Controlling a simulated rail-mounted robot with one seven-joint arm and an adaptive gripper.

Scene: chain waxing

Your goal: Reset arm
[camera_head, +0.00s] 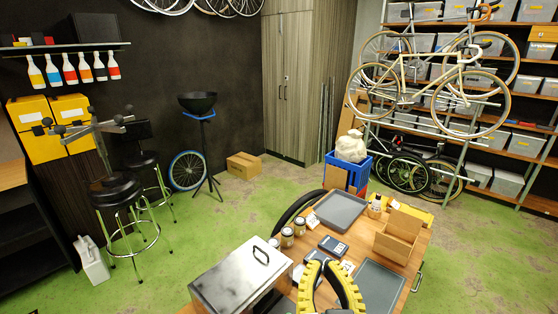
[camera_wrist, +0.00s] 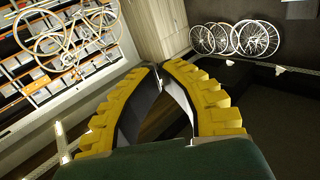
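My gripper (camera_head: 326,263) shows at the bottom of the head view, in front of and above the wooden workbench (camera_head: 409,262). Its two yellow, ribbed fingers arch toward each other. In the wrist view the fingertips (camera_wrist: 161,70) come together at the top of the arch, with nothing seen held between them. The gripper points up toward the room's far wall and ceiling in that view. Most of my arm is out of view.
The bench carries a metal lidded box (camera_head: 232,277), several jars, a grey tray (camera_head: 341,210), a scale (camera_head: 333,246), an open cardboard box (camera_head: 398,234) and a dark tray (camera_head: 379,286). Bicycles (camera_head: 455,80) hang at right. Green floor (camera_head: 480,250) is clear at right.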

